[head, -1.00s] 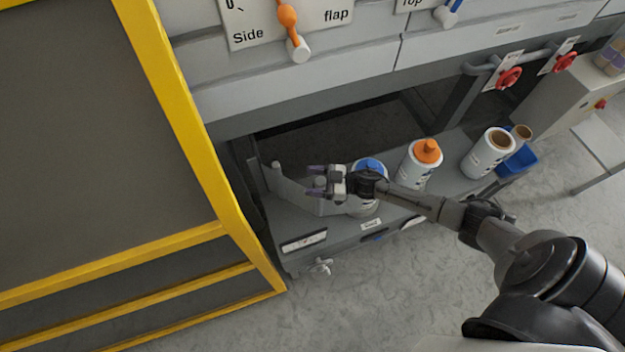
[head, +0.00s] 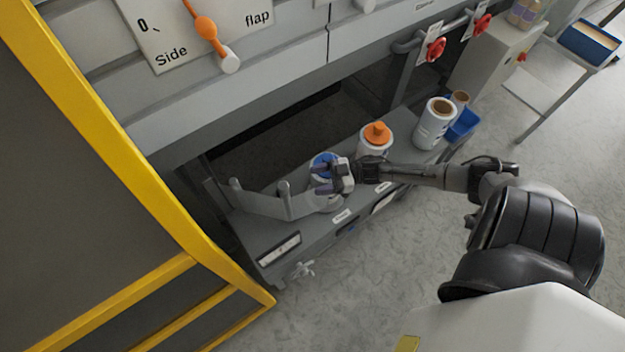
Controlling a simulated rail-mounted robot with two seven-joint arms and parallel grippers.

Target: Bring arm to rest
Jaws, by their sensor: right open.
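My right arm (head: 430,176) comes in from the right, stretched out over the grey shelf (head: 262,243). My right gripper (head: 324,180) is open, its fingers pointing left. It is in front of a white container with a blue top (head: 325,203) and hides part of it. I cannot tell whether it touches the container. No thing shows between the fingers. My left gripper is not in view.
A yellow frame (head: 105,135) stands at left. Red valve handles (head: 436,50) hang above. Front floor is open.

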